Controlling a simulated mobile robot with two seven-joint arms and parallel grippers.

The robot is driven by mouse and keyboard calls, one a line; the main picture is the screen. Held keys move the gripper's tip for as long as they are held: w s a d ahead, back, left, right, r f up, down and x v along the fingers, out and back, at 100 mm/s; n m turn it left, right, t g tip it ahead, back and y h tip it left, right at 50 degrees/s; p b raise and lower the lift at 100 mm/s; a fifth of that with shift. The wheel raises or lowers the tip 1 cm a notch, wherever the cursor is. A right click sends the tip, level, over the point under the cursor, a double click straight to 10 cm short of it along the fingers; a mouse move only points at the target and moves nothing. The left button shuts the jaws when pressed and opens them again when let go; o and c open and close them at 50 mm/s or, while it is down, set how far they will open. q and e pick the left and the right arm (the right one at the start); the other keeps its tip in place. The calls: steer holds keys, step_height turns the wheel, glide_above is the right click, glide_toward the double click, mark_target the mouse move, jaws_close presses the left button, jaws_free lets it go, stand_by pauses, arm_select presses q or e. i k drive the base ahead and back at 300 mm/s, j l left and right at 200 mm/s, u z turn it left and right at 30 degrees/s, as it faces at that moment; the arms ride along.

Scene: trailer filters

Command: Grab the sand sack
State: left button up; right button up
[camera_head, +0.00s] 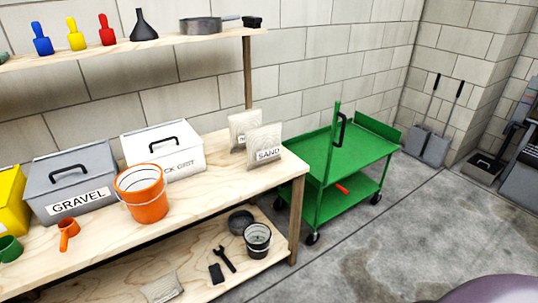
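The sand sack (265,146) is a pale grey, flat bag with a white label reading SAND. It stands upright near the right end of the wooden workbench top (222,190). A second similar pale sack (240,127) stands just behind it to the left, its label partly hidden. Neither of my grippers shows in the head view.
An orange bucket (143,193), a grey GRAVEL bin (72,183) and a white lidded bin (163,148) stand left of the sack. A green cart (345,150) stands right of the bench. A shelf (130,48) hangs above. The floor in front of the cart is clear.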

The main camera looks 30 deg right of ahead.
mark_target(263, 140)
steer(key=i+l, duration=0.2)
steer(key=l, duration=0.15)
steer(key=i+l, duration=0.2)
steer(key=l, duration=0.2)
steer(key=i+l, duration=0.2)
steer(key=l, duration=0.15)
steer(key=i+l, duration=0.15)
steer(key=l, duration=0.25)
steer(key=i+l, duration=0.2)
steer(key=l, duration=0.15)
steer(key=i+l, duration=0.2)
steer(key=l, duration=0.15)
steer(key=i+l, duration=0.2)
steer(key=l, duration=0.2)
steer(key=k+j, duration=0.15)
steer(key=j, duration=0.25)
steer(key=k+j, duration=0.15)
steer(key=j, duration=0.2)
steer(key=k+j, duration=0.15)
steer(key=j, duration=0.25)
steer(key=k+j+z, duration=0.1)
steer(key=j, duration=0.25)
steer(key=k+j, duration=0.2)
steer(key=j, duration=0.2)
